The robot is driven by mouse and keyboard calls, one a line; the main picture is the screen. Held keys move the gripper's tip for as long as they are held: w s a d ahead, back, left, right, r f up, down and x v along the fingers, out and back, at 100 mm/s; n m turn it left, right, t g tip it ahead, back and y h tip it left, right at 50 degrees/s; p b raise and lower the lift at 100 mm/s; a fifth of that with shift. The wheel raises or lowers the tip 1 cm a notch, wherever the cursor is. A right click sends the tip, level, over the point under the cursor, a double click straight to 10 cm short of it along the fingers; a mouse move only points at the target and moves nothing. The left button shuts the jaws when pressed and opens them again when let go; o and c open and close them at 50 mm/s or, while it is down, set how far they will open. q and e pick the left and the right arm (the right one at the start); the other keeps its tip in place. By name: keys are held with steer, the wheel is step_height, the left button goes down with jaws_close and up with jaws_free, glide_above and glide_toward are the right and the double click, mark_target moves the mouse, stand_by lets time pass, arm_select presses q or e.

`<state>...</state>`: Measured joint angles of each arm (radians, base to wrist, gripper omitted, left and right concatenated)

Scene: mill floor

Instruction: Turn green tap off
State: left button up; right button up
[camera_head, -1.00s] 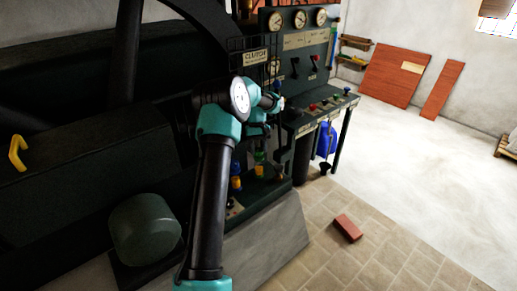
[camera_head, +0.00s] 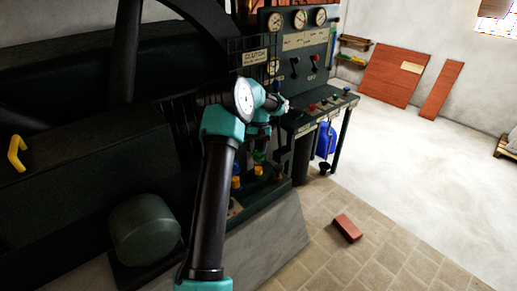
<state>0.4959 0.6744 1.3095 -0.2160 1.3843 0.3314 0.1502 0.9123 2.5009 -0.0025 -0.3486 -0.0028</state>
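A small green tap handle (camera_head: 259,157) shows low on the dark machine, just below my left wrist and partly hidden. Yellow fittings show under it and to its left, where a blue and yellow tap (camera_head: 236,182) stands. My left arm comes up from the bottom and bends at a teal joint. My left gripper (camera_head: 262,142) is small and dark at the end of the arm, just above the green tap. Its fingers blend into the machine, so I cannot tell whether they are open or touch the tap. My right gripper is out of view.
A control desk (camera_head: 322,110) with coloured knobs stands right of the arm, below a panel of round gauges (camera_head: 299,19). A blue container (camera_head: 327,140) is under the desk. A brick (camera_head: 347,228) lies on the tiled floor. Open floor lies to the right.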

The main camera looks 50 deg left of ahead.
arm_select(q)
steer(key=o, duration=0.4)
steer(key=v, duration=1.7)
steer(key=shift+a+r, duration=0.15)
steer(key=shift+w, duration=0.1)
